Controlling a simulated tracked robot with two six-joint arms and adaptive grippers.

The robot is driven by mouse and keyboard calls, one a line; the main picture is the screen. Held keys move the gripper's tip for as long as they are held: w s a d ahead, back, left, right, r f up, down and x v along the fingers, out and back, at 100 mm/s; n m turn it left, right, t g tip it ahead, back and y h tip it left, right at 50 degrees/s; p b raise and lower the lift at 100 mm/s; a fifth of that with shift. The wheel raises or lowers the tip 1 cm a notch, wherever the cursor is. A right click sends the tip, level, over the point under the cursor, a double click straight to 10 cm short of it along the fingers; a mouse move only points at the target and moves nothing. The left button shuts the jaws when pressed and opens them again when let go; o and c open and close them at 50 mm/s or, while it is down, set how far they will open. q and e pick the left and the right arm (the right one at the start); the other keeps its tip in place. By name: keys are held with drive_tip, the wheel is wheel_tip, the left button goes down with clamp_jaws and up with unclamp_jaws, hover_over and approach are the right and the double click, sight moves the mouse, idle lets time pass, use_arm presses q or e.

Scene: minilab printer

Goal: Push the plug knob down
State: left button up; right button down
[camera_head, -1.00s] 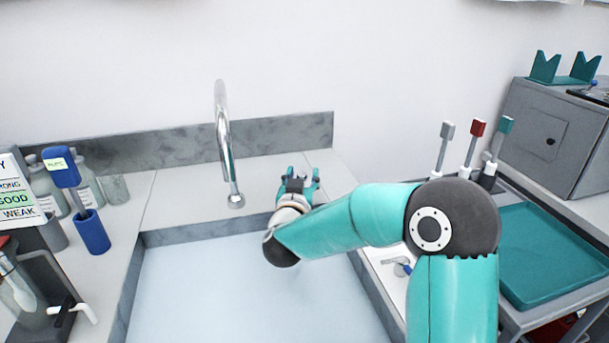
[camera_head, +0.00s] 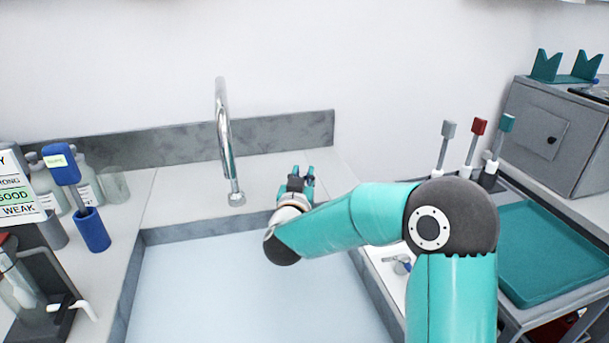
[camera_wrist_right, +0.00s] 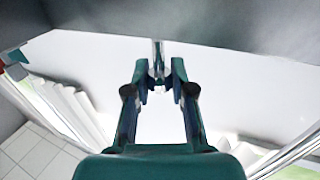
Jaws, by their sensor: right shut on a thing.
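My right gripper (camera_head: 303,170) is over the back ledge of the sink, to the right of the faucet, with its fingers pointing toward the wall. In the right wrist view its two fingertips (camera_wrist_right: 159,70) are drawn in on a slim shiny metal rod, which I take to be the plug knob (camera_wrist_right: 158,52). The fingers hide the knob in the head view, so I cannot tell its height there. My left gripper is not in view.
The curved chrome faucet (camera_head: 224,130) stands left of my right gripper. The sink basin (camera_head: 230,290) holds pale liquid. Bottles and a blue-handled tool (camera_head: 62,164) stand at left. A teal tray (camera_head: 550,255) and several colored-top rods (camera_head: 478,128) are at right.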

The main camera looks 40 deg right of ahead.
drive_tip(key=shift+f+b, duration=0.35)
drive_tip(key=shift+f, duration=0.45)
drive_tip(key=shift+r, duration=0.1)
drive_tip(key=c, duration=1)
unclamp_jaws()
drive_tip(key=shift+s+a, duration=0.3)
drive_tip(key=shift+a, duration=0.1)
drive_tip(key=v, duration=1.1)
